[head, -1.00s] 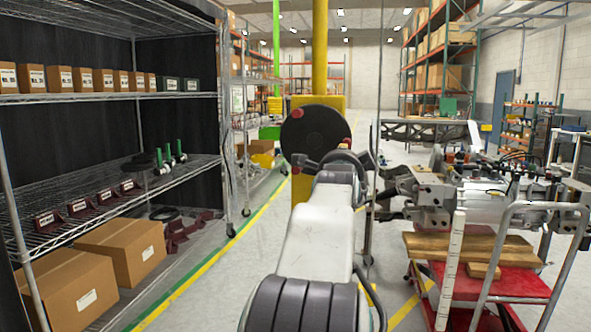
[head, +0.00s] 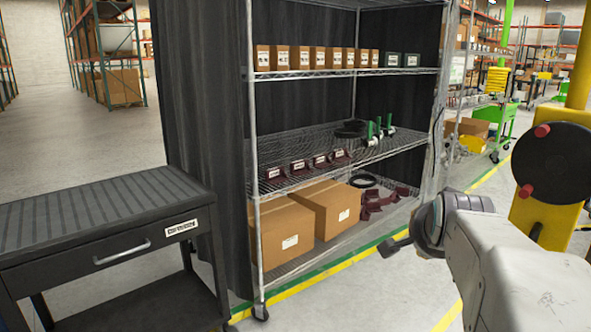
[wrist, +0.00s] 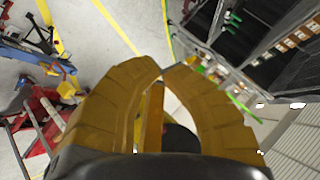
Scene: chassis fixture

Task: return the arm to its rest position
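My arm (head: 520,270), white with a dark round joint at its far end, reaches in from the lower right of the head view. It is raised above the floor in front of the shelf rack. In the wrist view the two yellow-brown fingers of my gripper (wrist: 161,68) curve inward, and their tips come together. Nothing is held between them. Through the gap behind the tips I see part of a yellow post (wrist: 152,115).
A wire shelf rack (head: 340,72) with boxes and parts stands ahead. A dark workbench (head: 105,205) with a drawer is at the left. A yellow post with a black disc (head: 552,165) stands close to my arm on the right. Open floor lies between the rack and my arm.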

